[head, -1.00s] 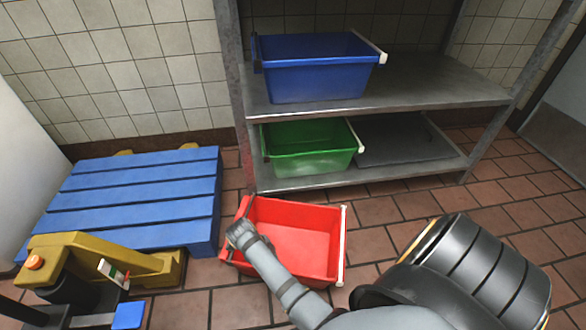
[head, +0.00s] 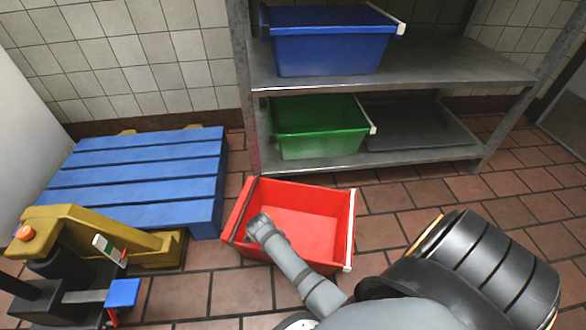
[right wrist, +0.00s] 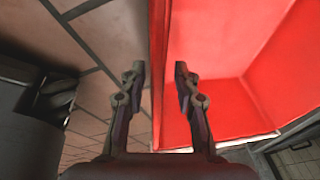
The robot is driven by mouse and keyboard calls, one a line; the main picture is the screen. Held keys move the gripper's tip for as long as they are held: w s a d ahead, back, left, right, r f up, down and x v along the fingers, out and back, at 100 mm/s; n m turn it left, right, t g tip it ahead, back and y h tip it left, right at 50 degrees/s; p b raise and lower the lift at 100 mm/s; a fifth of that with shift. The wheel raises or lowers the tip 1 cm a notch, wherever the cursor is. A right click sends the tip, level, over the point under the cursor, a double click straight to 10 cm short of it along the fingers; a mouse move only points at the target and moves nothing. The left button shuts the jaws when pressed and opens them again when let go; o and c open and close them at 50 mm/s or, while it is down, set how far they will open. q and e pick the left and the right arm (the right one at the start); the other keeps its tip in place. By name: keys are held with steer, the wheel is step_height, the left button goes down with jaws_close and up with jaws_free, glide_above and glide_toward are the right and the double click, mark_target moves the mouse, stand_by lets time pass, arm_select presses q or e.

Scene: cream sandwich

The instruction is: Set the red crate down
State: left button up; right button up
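The red crate (head: 315,222) is near the middle of the head view, in front of the metal shelf. It looks level and appears to rest on the tiled floor. My right gripper (head: 258,222) is at its left side in the head view, where its fingers are too small to make out. In the right wrist view my gripper (right wrist: 160,75) is open, one finger on each side of the crate's red wall (right wrist: 158,45). Gaps show between the fingers and the wall. The crate's inside (right wrist: 215,45) looks empty. My left gripper is not in view.
A blue pallet (head: 140,185) lies left of the crate, with a yellow pallet jack (head: 95,230) in front. The metal shelf (head: 430,68) holds a blue crate (head: 330,48) above and a green crate (head: 318,132) below. Floor right of the red crate (head: 390,210) is clear.

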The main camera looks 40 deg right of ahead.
steer(key=shift+r, duration=0.1)
jaws_close()
steer(key=shift+w, duration=0.1)
stand_by(0.3)
steer(key=shift+r, duration=0.1)
